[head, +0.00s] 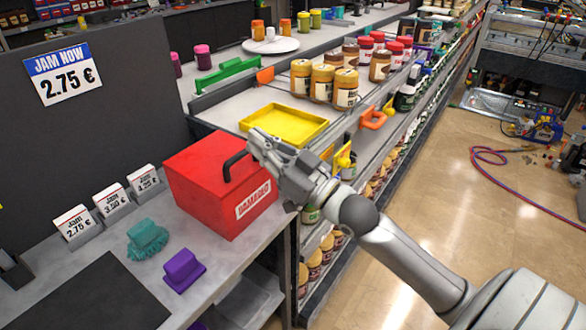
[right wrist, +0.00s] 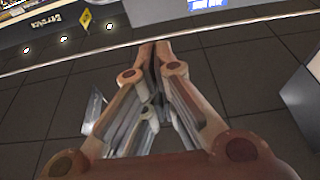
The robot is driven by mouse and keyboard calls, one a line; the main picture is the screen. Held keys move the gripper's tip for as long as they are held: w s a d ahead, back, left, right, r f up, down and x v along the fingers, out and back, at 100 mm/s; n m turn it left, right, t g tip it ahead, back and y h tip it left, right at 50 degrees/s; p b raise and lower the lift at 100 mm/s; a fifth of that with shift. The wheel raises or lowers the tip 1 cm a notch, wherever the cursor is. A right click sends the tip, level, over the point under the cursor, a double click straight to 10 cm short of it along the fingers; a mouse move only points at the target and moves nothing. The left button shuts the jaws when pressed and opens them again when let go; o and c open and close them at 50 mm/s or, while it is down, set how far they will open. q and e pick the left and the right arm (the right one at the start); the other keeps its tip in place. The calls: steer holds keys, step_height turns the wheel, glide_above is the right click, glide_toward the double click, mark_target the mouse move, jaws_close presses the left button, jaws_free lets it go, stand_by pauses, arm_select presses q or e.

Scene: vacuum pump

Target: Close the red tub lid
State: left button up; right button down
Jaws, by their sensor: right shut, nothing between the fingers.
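The red tub (head: 218,212) sits on the grey counter, with a white label on its front. Its red lid (head: 197,160) lies across the top with no clear gap in the head view. A black handle (head: 234,163) stands up from the lid. My right gripper (head: 254,143) is at the tub's right rear, its tips over the upper end of the handle. I cannot tell whether they touch it. In the right wrist view the fingers (right wrist: 161,48) meet with nothing between them; the tub is not seen there. My left gripper is not in view.
A yellow tray (head: 284,125) and several jars (head: 323,82) stand on the shelf behind. Open floor lies to the right.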

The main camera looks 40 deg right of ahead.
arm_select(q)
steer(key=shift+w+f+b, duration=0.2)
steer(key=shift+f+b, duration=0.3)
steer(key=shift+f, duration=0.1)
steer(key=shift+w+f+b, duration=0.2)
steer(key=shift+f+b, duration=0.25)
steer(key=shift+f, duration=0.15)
arm_select(e)
steer(key=s+d+f, duration=0.2)
steer(key=s+f, duration=0.2)
steer(key=s, duration=0.2)
steer(key=shift+s+d+f, duration=0.15)
steer(key=shift+d+f, duration=0.05)
